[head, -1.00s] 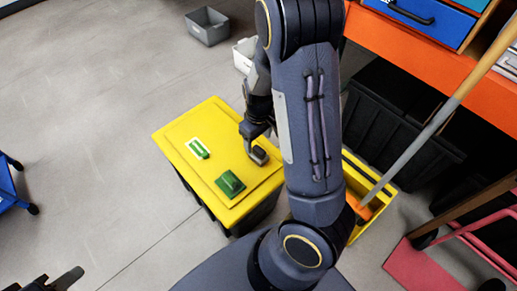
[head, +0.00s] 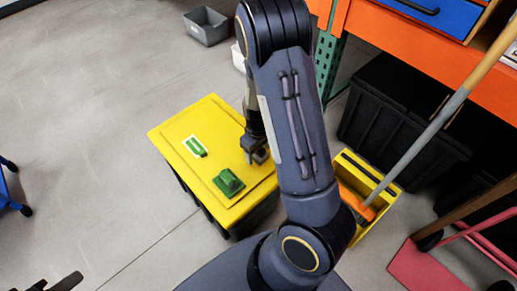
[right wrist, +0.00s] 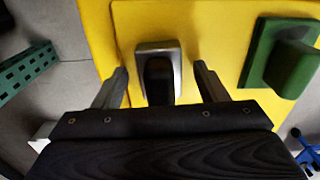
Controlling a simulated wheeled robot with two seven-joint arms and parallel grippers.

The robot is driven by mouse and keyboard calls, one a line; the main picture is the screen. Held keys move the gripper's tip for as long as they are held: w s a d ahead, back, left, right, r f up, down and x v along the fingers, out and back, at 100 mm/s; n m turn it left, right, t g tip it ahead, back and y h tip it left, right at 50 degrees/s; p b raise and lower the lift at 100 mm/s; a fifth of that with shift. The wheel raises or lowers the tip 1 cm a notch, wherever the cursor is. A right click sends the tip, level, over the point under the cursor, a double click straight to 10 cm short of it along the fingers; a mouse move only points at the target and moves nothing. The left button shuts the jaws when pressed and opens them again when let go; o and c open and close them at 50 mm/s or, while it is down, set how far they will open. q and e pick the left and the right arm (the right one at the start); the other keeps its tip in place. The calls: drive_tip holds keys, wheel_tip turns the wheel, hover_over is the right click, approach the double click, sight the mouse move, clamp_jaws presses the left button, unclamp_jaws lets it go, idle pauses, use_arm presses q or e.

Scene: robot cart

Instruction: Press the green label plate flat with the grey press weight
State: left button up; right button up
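The green label plate (head: 196,146) lies on a white-bordered patch on the yellow lid of the cart, towards its left side. The grey press weight (head: 261,156) stands near the lid's right edge, partly hidden by my right gripper (head: 254,155). In the right wrist view the weight (right wrist: 158,48) has a grey base and a dark upright handle. My right gripper's fingers (right wrist: 160,84) are apart, one on each side of the handle, with visible gaps. My left gripper (head: 52,284) is at the lower left, cut off by the frame edge; its opening is unclear.
A green block with a raised grip (head: 229,182) stands on the yellow lid (head: 215,120) near the weight; it also shows in the right wrist view (right wrist: 285,58). A yellow bucket (head: 368,205) with a mop handle stands right of the cart.

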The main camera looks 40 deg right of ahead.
clamp_jaws()
drive_tip(key=shift+c, duration=1.7)
unclamp_jaws()
drive_tip(key=shift+r, duration=0.1)
drive_tip(key=shift+r+p, duration=1.05)
drive_tip(key=shift+c, duration=0.4)
clamp_jaws()
